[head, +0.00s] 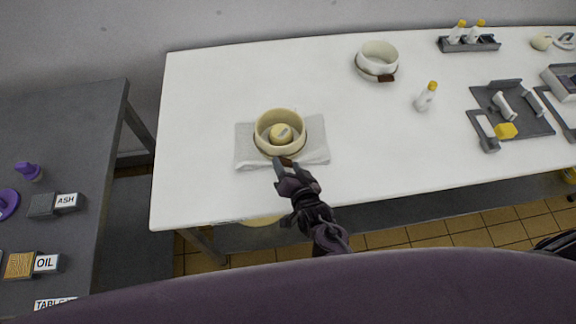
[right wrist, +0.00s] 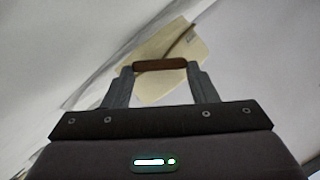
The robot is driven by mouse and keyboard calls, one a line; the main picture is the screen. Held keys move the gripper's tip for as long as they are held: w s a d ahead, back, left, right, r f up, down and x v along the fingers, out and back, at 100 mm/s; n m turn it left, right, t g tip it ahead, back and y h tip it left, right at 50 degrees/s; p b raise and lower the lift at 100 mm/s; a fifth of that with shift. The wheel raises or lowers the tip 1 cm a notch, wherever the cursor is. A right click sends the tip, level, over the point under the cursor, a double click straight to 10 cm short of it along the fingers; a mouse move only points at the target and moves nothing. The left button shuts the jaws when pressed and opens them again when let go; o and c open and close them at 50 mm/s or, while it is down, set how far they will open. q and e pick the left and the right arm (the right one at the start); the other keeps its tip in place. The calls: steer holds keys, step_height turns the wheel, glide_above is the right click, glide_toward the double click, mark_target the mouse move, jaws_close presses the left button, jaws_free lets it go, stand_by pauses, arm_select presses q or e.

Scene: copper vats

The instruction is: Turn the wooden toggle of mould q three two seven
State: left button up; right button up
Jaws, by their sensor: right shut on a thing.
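A cream round mould (head: 266,146) with a brown band around it stands on a folded pale cloth (head: 315,138) on the white table. A paler round piece with a small label (head: 281,133) sits inside it; I cannot read the label. A brown wooden toggle (head: 286,161) is on the mould's near side. My right gripper (head: 284,169) is at that toggle. In the right wrist view the toggle (right wrist: 160,65) lies crosswise between the two fingertips, which are shut on it, with the cream mould (right wrist: 165,85) behind. My left gripper is not in view.
A second white mould (head: 378,55) with a brown toggle stands farther back, beside a yellow-capped bottle (head: 426,97). Grey trays (head: 512,107) with tools lie at the right. A dark side table (head: 60,130) with labelled blocks is at the left. The white table's left part is clear.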

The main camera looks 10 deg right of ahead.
steer(key=o, duration=1)
steer(key=shift+s+d, duration=0.1)
steer(key=shift+s, duration=0.4)
steer(key=b+v, duration=0.1)
steer(key=v, duration=0.6)
steer(key=shift+w+r, duration=0.1)
